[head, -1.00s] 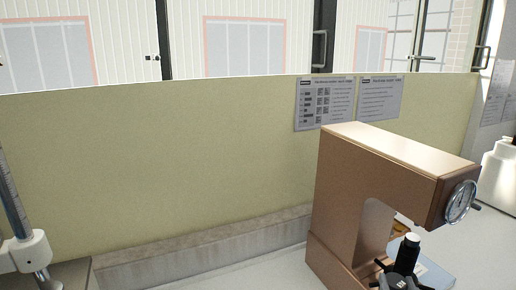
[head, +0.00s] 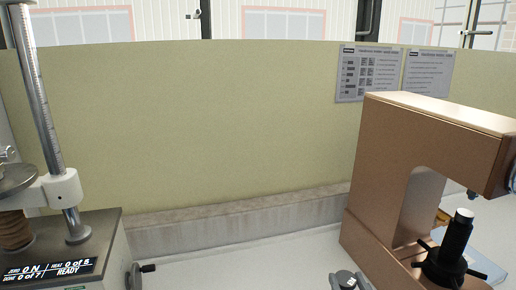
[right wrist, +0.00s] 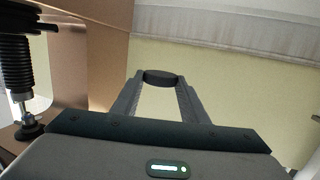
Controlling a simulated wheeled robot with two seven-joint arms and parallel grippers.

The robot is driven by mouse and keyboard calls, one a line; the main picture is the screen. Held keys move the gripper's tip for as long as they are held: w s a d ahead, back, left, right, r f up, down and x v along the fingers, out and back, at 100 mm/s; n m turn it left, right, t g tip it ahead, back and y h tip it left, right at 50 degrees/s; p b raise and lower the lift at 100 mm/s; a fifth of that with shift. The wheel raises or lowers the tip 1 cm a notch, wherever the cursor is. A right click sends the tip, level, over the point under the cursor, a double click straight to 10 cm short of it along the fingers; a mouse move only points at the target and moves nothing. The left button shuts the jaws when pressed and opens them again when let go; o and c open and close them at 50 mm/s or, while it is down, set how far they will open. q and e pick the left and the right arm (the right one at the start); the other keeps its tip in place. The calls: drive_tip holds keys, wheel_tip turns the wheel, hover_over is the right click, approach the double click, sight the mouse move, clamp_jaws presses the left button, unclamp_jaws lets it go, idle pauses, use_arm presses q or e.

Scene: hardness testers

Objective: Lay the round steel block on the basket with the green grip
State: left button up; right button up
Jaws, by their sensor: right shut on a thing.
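My right gripper (right wrist: 160,80) is shut on the round steel block (right wrist: 161,76), a dark, short disc held between the two fingertips in the right wrist view. In the head view, only a small grey part of my right gripper (head: 345,281) shows at the bottom edge, left of the brown tester's foot. I cannot make out the block there. The basket with the green grip is not in either view. My left gripper is not in view.
A brown hardness tester (head: 430,125) with a black spindle (head: 456,235) stands at the right; it also fills the left of the right wrist view (right wrist: 90,60). A column tester with a display (head: 50,268) stands at the left. White bench (head: 240,255) between them is clear.

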drive_tip(key=shift+s+f, duration=0.2)
drive_tip(key=shift+f, duration=0.35)
drive_tip(key=shift+s+f, duration=0.15)
drive_tip(key=shift+f, duration=0.35)
